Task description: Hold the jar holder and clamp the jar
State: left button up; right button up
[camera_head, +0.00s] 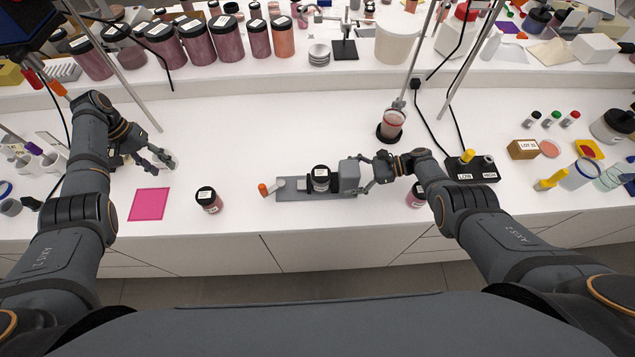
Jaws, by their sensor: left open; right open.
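The jar holder (294,195) is a grey clamp base with a grey block jaw at its right end and an orange-tipped handle at its left end. A small black-lidded jar (320,184) stands upright on it, close to the block. My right gripper (366,180) is open at the right end of the holder, with its fingers beside the grey block; I cannot tell if they touch it. My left gripper (165,160) is open and empty above the table, behind the pink square and well left of the holder.
A black-lidded jar (208,199) stands left of the holder, and another jar (416,196) is partly hidden by my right arm. A pink square (149,204) lies at the left. A black control box (470,169) sits at the right.

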jog(key=v, duration=0.7)
jog(key=shift+d+r, duration=0.1)
jog(key=shift+d, duration=0.2)
jog(key=shift+a, duration=0.1)
